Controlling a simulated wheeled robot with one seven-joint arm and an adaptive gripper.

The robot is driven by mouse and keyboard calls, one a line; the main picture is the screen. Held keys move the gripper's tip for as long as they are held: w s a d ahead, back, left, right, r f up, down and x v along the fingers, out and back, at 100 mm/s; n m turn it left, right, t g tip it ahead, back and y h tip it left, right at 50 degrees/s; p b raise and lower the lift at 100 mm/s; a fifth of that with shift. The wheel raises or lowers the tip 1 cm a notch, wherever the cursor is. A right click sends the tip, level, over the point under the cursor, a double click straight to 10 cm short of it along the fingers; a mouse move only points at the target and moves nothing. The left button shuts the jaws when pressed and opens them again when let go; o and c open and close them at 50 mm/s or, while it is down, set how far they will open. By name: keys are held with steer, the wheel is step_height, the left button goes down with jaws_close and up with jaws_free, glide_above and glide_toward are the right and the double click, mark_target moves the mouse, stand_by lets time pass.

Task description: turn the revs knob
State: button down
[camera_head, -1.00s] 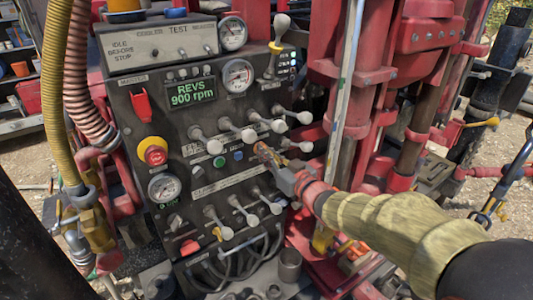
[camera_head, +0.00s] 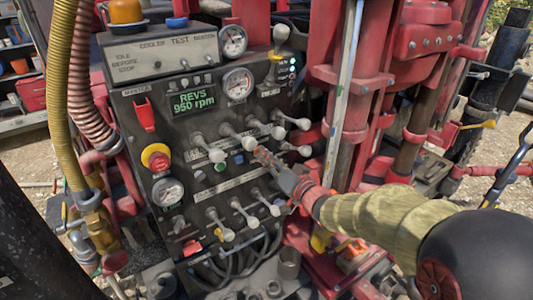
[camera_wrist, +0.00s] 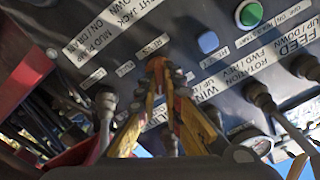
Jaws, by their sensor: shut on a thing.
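The revs knob is mostly hidden behind my fingertips on the dark control panel (camera_head: 150,110), so its shape cannot be made out. My gripper (camera_head: 261,156) is at the panel below the upper row of levers, its fingers closed together on the knob. In the wrist view my gripper (camera_wrist: 160,68) shows two yellow and orange fingers meeting at the panel beside a small "REVS" label (camera_wrist: 152,46). The green display (camera_head: 193,101) reads "REVS 950 rpm".
White-tipped levers (camera_head: 250,143) stand out just above my gripper, and another row (camera_head: 247,218) lies below it. A blue button (camera_wrist: 208,42) and a green button (camera_wrist: 249,14) are close by. A red emergency stop (camera_head: 157,160) is at the left.

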steer(key=shift+m+p, duration=0.5)
steer(key=shift+m, duration=0.5)
steer(key=c, duration=1.9)
jaws_free()
steer(key=shift+d, duration=0.1)
steer(key=v, duration=1.2)
